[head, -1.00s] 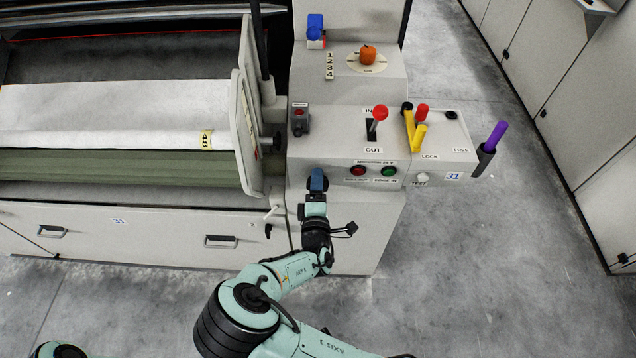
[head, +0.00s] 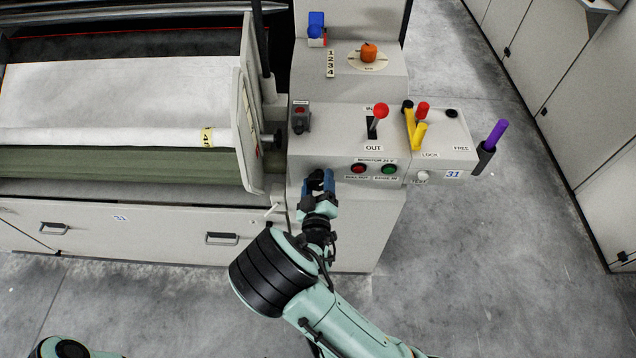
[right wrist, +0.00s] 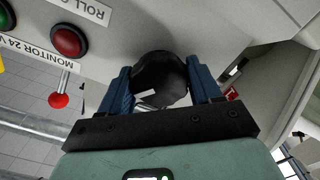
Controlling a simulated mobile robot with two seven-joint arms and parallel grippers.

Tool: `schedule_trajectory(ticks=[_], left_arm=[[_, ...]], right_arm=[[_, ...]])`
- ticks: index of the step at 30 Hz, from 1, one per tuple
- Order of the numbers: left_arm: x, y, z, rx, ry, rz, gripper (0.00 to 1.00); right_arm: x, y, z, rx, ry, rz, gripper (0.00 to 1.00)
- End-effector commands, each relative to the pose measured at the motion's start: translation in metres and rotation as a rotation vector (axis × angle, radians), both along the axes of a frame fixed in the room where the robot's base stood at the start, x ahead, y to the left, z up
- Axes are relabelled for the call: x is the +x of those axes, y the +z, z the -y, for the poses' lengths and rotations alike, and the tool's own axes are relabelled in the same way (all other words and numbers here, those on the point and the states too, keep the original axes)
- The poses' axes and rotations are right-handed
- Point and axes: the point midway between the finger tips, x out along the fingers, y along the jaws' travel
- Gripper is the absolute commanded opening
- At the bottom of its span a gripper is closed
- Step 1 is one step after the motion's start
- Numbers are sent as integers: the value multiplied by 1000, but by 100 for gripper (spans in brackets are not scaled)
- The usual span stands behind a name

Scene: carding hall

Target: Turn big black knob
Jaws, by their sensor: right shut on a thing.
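The big black knob (right wrist: 161,80) sits on the front face of the machine's control box, with a pale mark on it in the right wrist view. In the head view the knob (head: 317,177) shows between the fingers. My right gripper (head: 320,183) is at the knob, its blue fingers on either side and shut on it. In the right wrist view the gripper (right wrist: 162,92) has one finger at each side of the knob. Of my left arm only a small part shows at the bottom left of the head view; its gripper is out of view.
Red (head: 358,169) and green (head: 389,169) buttons sit right of the knob. Above are a red-balled lever (head: 380,111), yellow handles (head: 419,134) and an orange knob (head: 368,52). A purple-handled lever (head: 496,133) sticks out at right. The floor (head: 480,270) at right is clear.

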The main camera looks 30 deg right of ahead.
Motion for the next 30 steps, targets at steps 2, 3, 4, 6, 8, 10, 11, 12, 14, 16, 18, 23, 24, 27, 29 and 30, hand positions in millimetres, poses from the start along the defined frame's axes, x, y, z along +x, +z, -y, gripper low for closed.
schedule_trajectory(ticks=[2, 3, 4, 6, 8, 10, 11, 12, 14, 16, 18, 23, 24, 27, 29, 30], left_arm=[[1, -2, 0, 0, 1, 2, 43], [1, -3, 0, 1, 1, 4, 43], [1, -4, 0, 0, 0, 4, 43], [2, -5, 0, 1, 1, 7, 43], [3, -7, 0, 1, 2, 9, 43], [4, -9, 0, 1, 3, 12, 43], [4, -9, 0, 2, 3, 13, 43], [4, -11, 0, 2, 3, 15, 43], [5, -12, 0, 3, 4, 18, 43], [6, -14, 0, 3, 5, 21, 43], [7, -16, 0, 4, 5, 23, 43], [10, -20, -1, 6, 8, 32, 43], [11, -21, -1, 8, 9, 36, 43], [14, -23, -3, 12, 13, 44, 43], [15, -24, -3, 13, 14, 47, 43], [16, -25, -4, 14, 14, 49, 43]], right_arm=[[-1, -2, 1, 68, -2, 38, 33], [-1, -2, 1, 100, -2, 56, 33], [-1, -2, 1, 124, -4, 71, 33], [-1, -2, 1, 182, -3, 107, 33], [-1, -2, 1, 231, -3, 137, 33], [-1, -3, 1, 285, -4, 169, 33], [-1, -2, 1, 308, -3, 184, 33], [-1, -2, 0, 337, -2, 203, 33], [-1, -3, 0, 380, -2, 228, 33], [-1, -3, 1, 427, -3, 256, 33], [-1, -2, 0, 468, -3, 283, 33], [-1, -2, 0, 547, -2, 330, 33], [-1, -2, 0, 563, -2, 340, 33], [0, -2, -1, 594, -1, 359, 33], [-1, -2, -1, 609, -1, 369, 33], [-1, -2, 0, 616, -1, 373, 33]])
